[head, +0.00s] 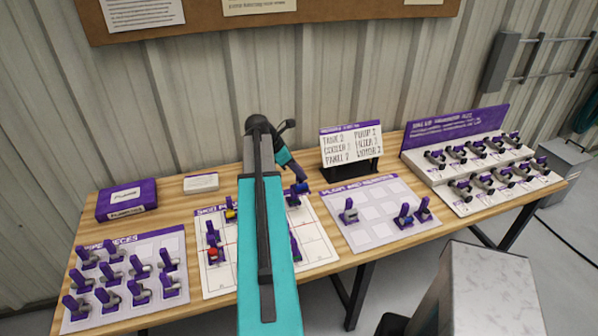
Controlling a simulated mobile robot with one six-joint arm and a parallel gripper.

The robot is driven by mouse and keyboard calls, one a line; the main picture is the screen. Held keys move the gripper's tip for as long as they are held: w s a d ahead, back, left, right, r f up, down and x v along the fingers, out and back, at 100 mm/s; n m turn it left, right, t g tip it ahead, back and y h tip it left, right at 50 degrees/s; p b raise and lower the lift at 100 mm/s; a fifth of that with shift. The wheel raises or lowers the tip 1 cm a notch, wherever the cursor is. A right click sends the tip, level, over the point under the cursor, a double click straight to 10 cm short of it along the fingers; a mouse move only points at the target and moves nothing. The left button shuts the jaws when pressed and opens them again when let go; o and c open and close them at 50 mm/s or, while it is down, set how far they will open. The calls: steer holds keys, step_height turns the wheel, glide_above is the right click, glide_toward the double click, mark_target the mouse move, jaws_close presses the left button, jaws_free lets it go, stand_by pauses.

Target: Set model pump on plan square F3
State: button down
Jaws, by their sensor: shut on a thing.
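My gripper (297,178) is small and dark at the far end of my arm. It appears shut on a blue model piece with a purple part (299,188), over the far right part of the white plan sheet (318,250). I cannot tell whether this piece is the model pump, or whether it touches the sheet. The plan sheet has a grid with red lines. My teal arm hides its middle, and its square labels, F3 included, are too small to read. Model pieces with a red part (212,254) and a yellow part (231,215) stand on its left side.
A pale sheet (375,235) with several model pieces lies to the right. A tiered rack (440,188) of pieces stands at far right, a lettered card (351,145) behind. A sheet of purple pieces (175,240) and a purple box (126,200) are at left.

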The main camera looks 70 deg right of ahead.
mark_target(299, 179)
steer(key=shift+f+b, duration=0.4)
steer(key=shift+f, duration=1.25)
steer(key=shift+p, duration=0.6)
steer(key=shift+f, duration=0.15)
steer(key=shift+f+b, duration=0.9)
steer(key=shift+f, duration=1.65)
steer(key=shift+f, duration=0.2)
steer(key=shift+f+b, duration=0.45)
steer(key=shift+f, duration=1.2)
steer(key=shift+f, duration=0.7)
stand_by(0.5)
